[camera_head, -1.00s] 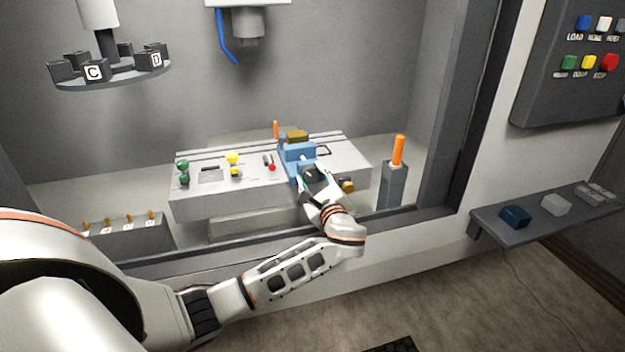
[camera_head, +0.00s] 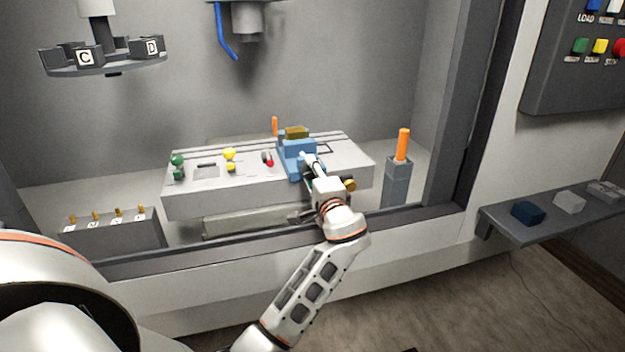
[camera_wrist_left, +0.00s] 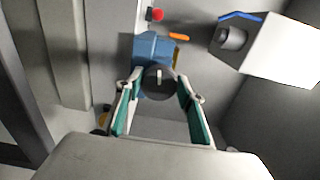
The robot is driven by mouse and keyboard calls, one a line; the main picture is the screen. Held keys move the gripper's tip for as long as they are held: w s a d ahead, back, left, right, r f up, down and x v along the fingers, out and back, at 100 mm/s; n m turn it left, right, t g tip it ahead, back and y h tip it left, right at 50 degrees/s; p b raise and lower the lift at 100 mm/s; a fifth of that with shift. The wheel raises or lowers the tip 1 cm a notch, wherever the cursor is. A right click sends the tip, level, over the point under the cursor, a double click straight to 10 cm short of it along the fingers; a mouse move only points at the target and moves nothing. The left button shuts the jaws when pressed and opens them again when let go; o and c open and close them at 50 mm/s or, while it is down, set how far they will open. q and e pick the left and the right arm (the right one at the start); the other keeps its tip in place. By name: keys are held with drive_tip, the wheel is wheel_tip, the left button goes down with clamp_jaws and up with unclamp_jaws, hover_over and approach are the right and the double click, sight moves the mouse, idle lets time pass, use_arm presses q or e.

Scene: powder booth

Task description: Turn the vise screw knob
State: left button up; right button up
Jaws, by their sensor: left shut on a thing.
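The blue vise (camera_head: 298,150) stands on the grey machine table (camera_head: 205,205), with a brown block (camera_head: 296,132) at its top. It also shows in the wrist view (camera_wrist_left: 151,48). The vise screw knob (camera_wrist_left: 160,87) is a dark round disc with a pale mark, on the side of the vise facing my wrist camera. My left gripper (camera_head: 309,160) reaches the front of the vise; in the wrist view its two fingers (camera_wrist_left: 159,90) lie on both sides of the knob, shut on it. In the head view the gripper hides the knob. My right gripper is not in view.
A brass knob (camera_head: 349,185) sits close right of my gripper. A grey post with an orange handle (camera_head: 403,145) stands further right. Green, yellow and red knobs (camera_head: 229,154) line the table's left. The booth sill (camera_head: 400,220) runs under my arm.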

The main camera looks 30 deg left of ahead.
use_arm(q)
drive_tip(key=n+b, duration=0.1)
drive_tip(key=f+n+b, duration=0.1)
drive_tip(key=shift+n, duration=0.3)
drive_tip(key=shift+r+n+b, duration=0.1)
drive_tip(key=shift+n+b, duration=0.6)
drive_tip(key=shift+n, duration=0.5)
drive_tip(key=shift+r+n, duration=0.1)
drive_tip(key=shift+n, duration=0.2)
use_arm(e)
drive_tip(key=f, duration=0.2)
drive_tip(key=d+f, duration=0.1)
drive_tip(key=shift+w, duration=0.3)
use_arm(q)
drive_tip(key=shift+r, duration=0.1)
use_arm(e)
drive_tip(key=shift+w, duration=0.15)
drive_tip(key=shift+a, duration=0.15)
